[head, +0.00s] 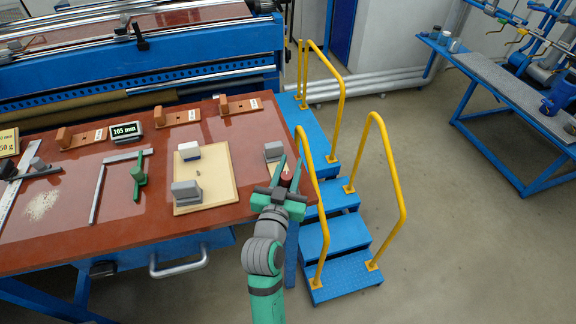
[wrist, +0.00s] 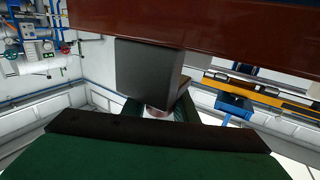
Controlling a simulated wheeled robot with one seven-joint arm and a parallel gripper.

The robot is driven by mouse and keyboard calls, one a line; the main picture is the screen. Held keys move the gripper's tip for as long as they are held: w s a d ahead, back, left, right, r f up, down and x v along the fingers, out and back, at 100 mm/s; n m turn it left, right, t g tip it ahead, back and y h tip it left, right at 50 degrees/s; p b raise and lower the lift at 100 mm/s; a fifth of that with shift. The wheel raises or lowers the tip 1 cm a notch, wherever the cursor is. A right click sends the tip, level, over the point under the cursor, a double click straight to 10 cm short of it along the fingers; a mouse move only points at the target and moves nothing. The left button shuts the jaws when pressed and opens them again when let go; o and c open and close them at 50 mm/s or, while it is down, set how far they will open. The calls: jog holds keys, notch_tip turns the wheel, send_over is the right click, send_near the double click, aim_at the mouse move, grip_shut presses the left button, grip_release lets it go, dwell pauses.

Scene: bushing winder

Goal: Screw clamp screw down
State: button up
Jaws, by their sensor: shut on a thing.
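A grey clamp (head: 272,152) sits at the right edge of the brown table, partly hidden behind my gripper. In the wrist view a dark grey block (wrist: 143,72), which looks like the clamp's body, is at the table edge. My gripper (head: 289,172) is at that edge, with its green fingers on either side of a small reddish, dark-topped part (head: 286,178). In the wrist view a round pale and reddish knob (wrist: 156,111), apparently the clamp screw's end, is between the fingers, and they are shut on it. The screw's thread is hidden.
The brown table (head: 120,235) carries a cream board (head: 215,169) with grey blocks, a green tool (head: 138,180) and a 105 mm display (head: 125,131). Blue steps (head: 332,236) with yellow rails (head: 383,150) stand close to the right of my gripper. Open floor lies farther right.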

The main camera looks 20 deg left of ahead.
aim_at(284, 183)
jog(key=shift+d+m+h, duration=0.15)
jog(key=shift+m+h, duration=0.35)
jog(key=shift+h, duration=0.3)
jog(key=shift+d+f+m+h, duration=0.1)
jog(key=shift+m+h, duration=0.2)
jog(key=shift+h, duration=0.2)
jog(key=o, duration=1)
jog(key=shift+o, duration=0.2)
jog(key=shift+s, duration=0.1)
jog(key=s, duration=1)
jog(key=shift+s+a, duration=0.25)
